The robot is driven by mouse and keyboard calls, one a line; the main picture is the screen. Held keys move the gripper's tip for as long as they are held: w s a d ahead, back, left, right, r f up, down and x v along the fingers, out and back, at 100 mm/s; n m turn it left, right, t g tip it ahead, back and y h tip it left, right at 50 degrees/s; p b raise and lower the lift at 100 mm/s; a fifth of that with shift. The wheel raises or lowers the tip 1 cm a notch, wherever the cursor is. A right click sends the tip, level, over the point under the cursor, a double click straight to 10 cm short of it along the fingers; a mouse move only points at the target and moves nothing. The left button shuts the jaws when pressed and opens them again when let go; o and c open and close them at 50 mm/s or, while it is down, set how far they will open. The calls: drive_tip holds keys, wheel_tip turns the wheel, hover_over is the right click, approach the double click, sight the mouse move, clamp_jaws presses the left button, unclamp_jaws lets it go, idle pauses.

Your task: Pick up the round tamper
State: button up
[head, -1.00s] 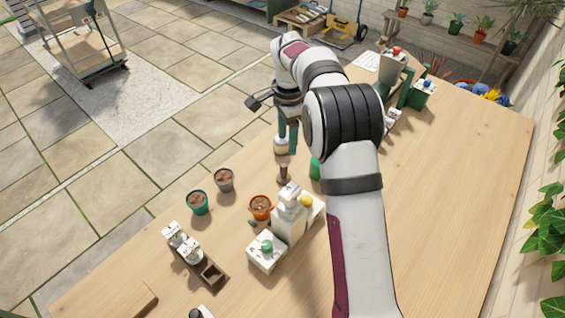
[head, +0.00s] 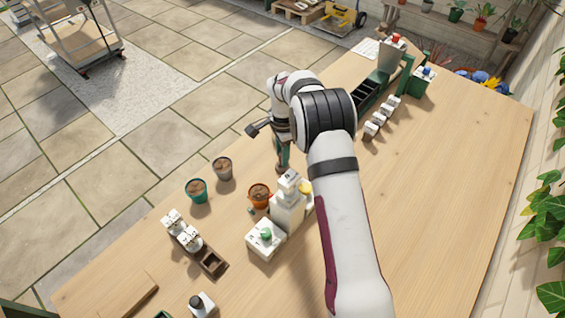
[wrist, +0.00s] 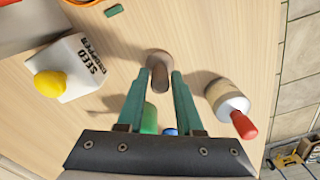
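The round tamper (wrist: 159,76) is brown and stands on the wooden table in the wrist view, in the gap between my fingertips. My gripper (wrist: 158,82) has teal fingers, which are spread apart with a visible gap on each side of the tamper's handle. In the head view my gripper (head: 283,165) points down at the table behind the white seed device. The tamper cannot be made out there, as the gripper and arm cover that spot.
A green item (wrist: 149,118) shows between the fingers. The white seed box with a yellow knob (wrist: 70,72) is at left. Pots, including an orange one (head: 259,194), stand nearby.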

clamp_jaws()
drive_tip(key=shift+r, duration=0.3)
drive_tip(key=r, duration=0.4)
drive_tip(key=shift+s+d, duration=0.1)
drive_tip(key=shift+d, duration=0.2)
drive_tip(key=s+d+r, duration=0.4)
drive_tip(key=d+r, duration=0.2)
drive_tip(key=d, duration=0.4)
drive_tip(key=shift+s+r, duration=0.2)
drive_tip(key=shift+s, duration=0.2)
